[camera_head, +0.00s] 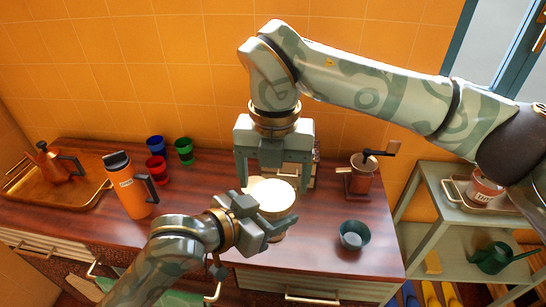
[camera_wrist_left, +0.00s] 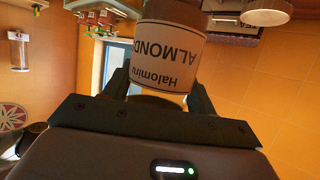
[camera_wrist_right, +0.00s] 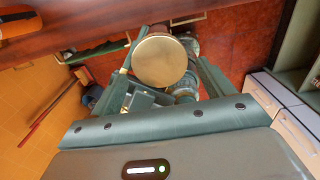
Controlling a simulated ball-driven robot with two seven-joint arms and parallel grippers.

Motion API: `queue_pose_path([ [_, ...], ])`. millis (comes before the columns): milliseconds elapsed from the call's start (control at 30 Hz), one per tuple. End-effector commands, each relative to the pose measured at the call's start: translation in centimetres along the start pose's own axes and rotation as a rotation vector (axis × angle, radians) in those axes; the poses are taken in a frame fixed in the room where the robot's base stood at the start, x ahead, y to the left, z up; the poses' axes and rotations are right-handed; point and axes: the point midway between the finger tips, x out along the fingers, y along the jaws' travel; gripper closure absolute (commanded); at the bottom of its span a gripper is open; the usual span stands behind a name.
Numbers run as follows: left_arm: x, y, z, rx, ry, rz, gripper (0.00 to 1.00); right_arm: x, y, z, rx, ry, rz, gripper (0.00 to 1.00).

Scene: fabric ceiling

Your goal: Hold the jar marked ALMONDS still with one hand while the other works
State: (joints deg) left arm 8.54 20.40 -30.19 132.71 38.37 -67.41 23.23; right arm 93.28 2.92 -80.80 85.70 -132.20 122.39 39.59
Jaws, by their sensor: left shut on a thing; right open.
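My left gripper (camera_head: 266,216) is shut on the jar's body from the front, one finger on each side. My right gripper (camera_head: 272,184) is open and points down over the jar. In the right wrist view the round gold lid (camera_wrist_right: 160,60) lies between its spread fingers; I cannot tell whether they touch it.
An orange flask (camera_head: 131,190), coloured cups (camera_head: 158,168) and a tray with a copper pot (camera_head: 52,163) stand at the left. A coffee grinder (camera_head: 361,176) and a dark teal bowl (camera_head: 353,235) stand right of the jar. A side shelf (camera_head: 433,240) holds a watering can (camera_head: 492,258).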

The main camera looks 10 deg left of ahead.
Motion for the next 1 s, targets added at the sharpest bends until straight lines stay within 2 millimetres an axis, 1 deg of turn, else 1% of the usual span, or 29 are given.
queue_pose_path([
  [33,0.0,0.0,-0.1,0.0,0.002,0.0,1.0,0.8,0.0,0.0,0.0,0.003,0.0,0.2],
  [100,0.0,0.0,-0.1,0.0,0.002,0.0,1.0,1.6,0.0,0.0,0.0,0.002,0.0,0.2],
  [200,0.0,0.0,-0.1,0.0,0.002,0.0,1.0,2.3,0.0,0.0,0.001,0.0,0.0,0.2],
  [467,0.0,0.0,-0.1,0.0,0.001,0.0,1.0,2.5,0.0,0.0,0.001,-0.001,0.0,0.2],
  [500,0.0,0.0,-0.1,0.0,0.001,0.0,1.0,2.5,0.0,0.0,0.0,-0.001,0.0,0.22],
  [567,0.0,0.0,-0.1,0.0,0.001,0.0,1.0,2.5,0.0,0.0,0.0,-0.001,0.0,0.39],
  [600,0.0,0.0,-0.1,0.0,0.001,0.0,1.0,2.5,0.0,0.0,0.0,-0.001,0.0,0.5],
  [633,0.0,0.0,-0.1,0.0,0.001,0.0,1.0,2.5,0.0,0.0,0.001,-0.001,0.0,0.58],
  [667,0.0,0.0,-0.1,0.0,0.001,0.0,1.0,2.5,0.0,0.0,0.001,-0.001,0.0,0.58],
  [700,0.0,0.0,-0.1,0.0,0.001,-0.001,1.0,2.5,0.0,0.0,0.001,-0.001,0.0,0.28],
  [767,0.0,0.0,-0.1,0.0,0.001,-0.001,1.0,2.5,0.0,0.0,0.001,-0.001,0.0,0.12],
  [800,0.0,0.0,-0.1,0.0,0.001,-0.001,1.0,2.5,0.0,0.0,0.001,-0.001,0.0,0.09],
  [1000,0.0,0.0,-0.1,0.0,0.002,0.001,1.0,2.4,0.0,0.0,-0.001,-0.002,0.001,0.09],
])
